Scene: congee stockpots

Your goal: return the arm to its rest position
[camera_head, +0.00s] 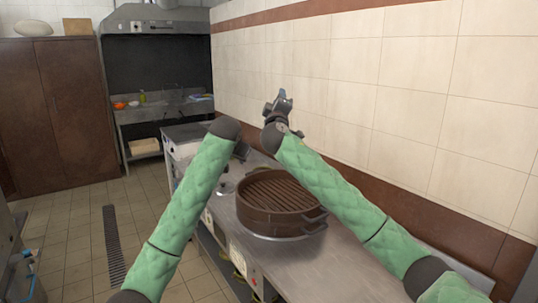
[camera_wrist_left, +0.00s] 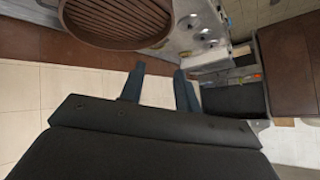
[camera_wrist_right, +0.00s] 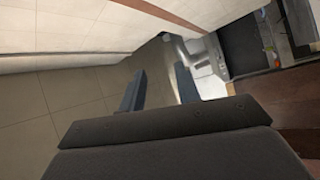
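My left arm comes in from the left in the head view, with its gripper (camera_head: 242,150) small and partly hidden behind its dark joint. In the left wrist view the two fingers (camera_wrist_left: 160,85) stand apart with nothing between them. My right arm's gripper (camera_head: 281,102) is raised in front of the tiled wall in the head view. In the right wrist view its fingers (camera_wrist_right: 160,88) are also apart and empty. Both grippers are above the counter's level and touch nothing that I can see.
A round brown slatted pot (camera_head: 270,193) sits on the metal counter (camera_head: 300,266) below and between my arms. The tiled wall (camera_head: 400,65) runs along the right. A brown cabinet (camera_head: 65,105) and a sink (camera_head: 165,108) stand at the back. The floor (camera_head: 70,235) at the left is open.

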